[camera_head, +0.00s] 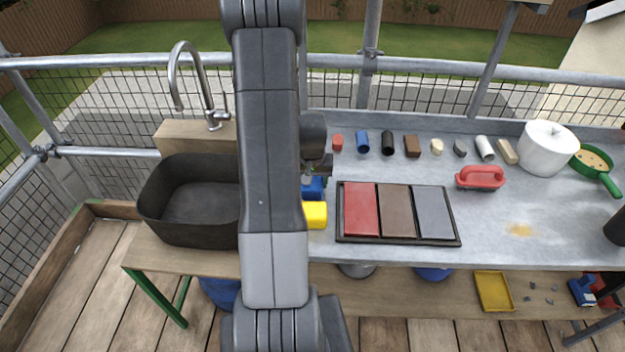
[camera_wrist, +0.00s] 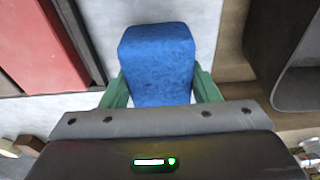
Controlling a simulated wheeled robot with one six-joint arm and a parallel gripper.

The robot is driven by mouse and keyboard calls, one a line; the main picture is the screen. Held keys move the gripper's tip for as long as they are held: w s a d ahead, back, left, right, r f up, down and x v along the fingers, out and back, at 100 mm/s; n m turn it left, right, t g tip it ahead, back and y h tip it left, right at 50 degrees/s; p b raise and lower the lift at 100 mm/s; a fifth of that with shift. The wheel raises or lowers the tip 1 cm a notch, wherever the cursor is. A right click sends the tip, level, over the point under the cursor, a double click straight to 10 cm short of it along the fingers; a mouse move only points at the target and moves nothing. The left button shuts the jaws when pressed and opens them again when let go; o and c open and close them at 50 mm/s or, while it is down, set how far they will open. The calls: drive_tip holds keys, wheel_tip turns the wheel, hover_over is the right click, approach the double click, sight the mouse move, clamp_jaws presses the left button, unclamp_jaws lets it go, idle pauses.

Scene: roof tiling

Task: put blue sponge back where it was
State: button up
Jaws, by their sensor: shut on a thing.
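The blue sponge (camera_wrist: 157,62) fills the middle of the wrist view, between the two green fingers of my gripper (camera_wrist: 161,88), which is shut on it. In the head view the blue sponge (camera_head: 313,188) shows just right of my arm, behind the yellow sponge (camera_head: 315,215). My arm hides the sponge's left part and most of my gripper in that view. I cannot tell whether the blue sponge touches the counter.
A dark sink basin (camera_head: 190,200) stands left of my arm. A framed tray (camera_head: 451,240) with red, brown and grey tiles lies to the right. Several small coloured pieces line the back, with a red-handled float (camera_head: 480,177) and a white pot (camera_head: 546,150). The counter's right front is mostly clear.

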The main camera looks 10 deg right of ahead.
drive_tip(key=shift+f, duration=0.1)
drive_tip(key=shift+f, duration=0.15)
drive_tip(key=o, duration=1.3)
drive_tip(key=shift+r, duration=0.2)
drive_tip(key=r, duration=0.4)
drive_tip(key=s+r, duration=0.1)
drive_tip(key=r, duration=0.7)
drive_tip(key=shift+s+a+b, duration=0.25)
drive_tip(key=shift+s+b, duration=0.05)
drive_tip(key=shift+s, duration=0.1)
drive_tip(key=f, duration=0.4)
drive_tip(key=w+f, duration=0.1)
drive_tip(key=f, duration=0.7)
drive_tip(key=shift+w+d+f, duration=0.2)
drive_tip(key=shift+w+d, duration=0.05)
drive_tip(key=shift+w, duration=0.15)
drive_tip(key=shift+r+p, duration=0.3)
